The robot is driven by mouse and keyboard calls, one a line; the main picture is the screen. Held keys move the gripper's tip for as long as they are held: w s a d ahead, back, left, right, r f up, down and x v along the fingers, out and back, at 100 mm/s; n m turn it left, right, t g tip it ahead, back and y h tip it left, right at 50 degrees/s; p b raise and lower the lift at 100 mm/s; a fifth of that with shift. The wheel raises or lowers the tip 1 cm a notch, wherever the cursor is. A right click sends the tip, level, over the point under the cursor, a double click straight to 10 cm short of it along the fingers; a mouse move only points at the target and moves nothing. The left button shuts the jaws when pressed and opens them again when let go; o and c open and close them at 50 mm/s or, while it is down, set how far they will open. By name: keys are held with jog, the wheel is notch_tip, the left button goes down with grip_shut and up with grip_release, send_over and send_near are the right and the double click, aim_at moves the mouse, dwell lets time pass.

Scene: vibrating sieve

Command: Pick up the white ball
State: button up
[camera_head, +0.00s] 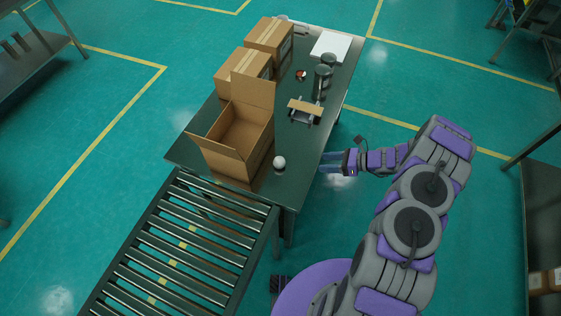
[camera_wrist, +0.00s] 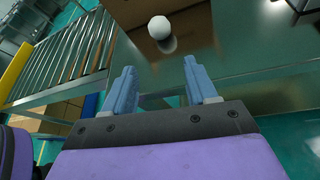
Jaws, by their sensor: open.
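The white ball (camera_head: 279,162) rests on the dark table (camera_head: 294,186), just right of the open cardboard box. It also shows in the wrist view (camera_wrist: 159,27), at the top middle, ahead of the space between my fingers. My gripper (camera_head: 330,163) is at the table's right edge, to the right of the ball and apart from it. In the wrist view the two blue fingers of my gripper (camera_wrist: 163,82) stand apart with nothing between them.
An open cardboard box (camera_head: 228,150) stands left of the ball, with closed boxes (camera_head: 268,38) behind it. A small wooden-topped stand (camera_head: 305,108) and dark cylinders (camera_head: 322,80) stand farther back. A roller conveyor (camera_head: 185,245) adjoins the table's near end.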

jog(key=b, duration=0.2)
send_near(284, 160)
jog(key=a+f, duration=0.3)
jog(key=shift+w+a, duration=0.15)
jog(key=shift+a, duration=0.15)
jog(key=shift+r+b+x, duration=0.15)
jog(key=shift+b+x, duration=0.1)
jog(key=shift+x, duration=1.25)
jog(key=shift+r+b+x, duration=0.2)
jog(key=shift+b+x, duration=0.05)
jog(key=shift+x, duration=1.2)
jog(key=shift+w, duration=0.1)
jog(key=shift+c, duration=0.3)
jog(key=c, duration=0.7)
jog(key=shift+o, duration=0.2)
jog(key=shift+r, duration=0.1)
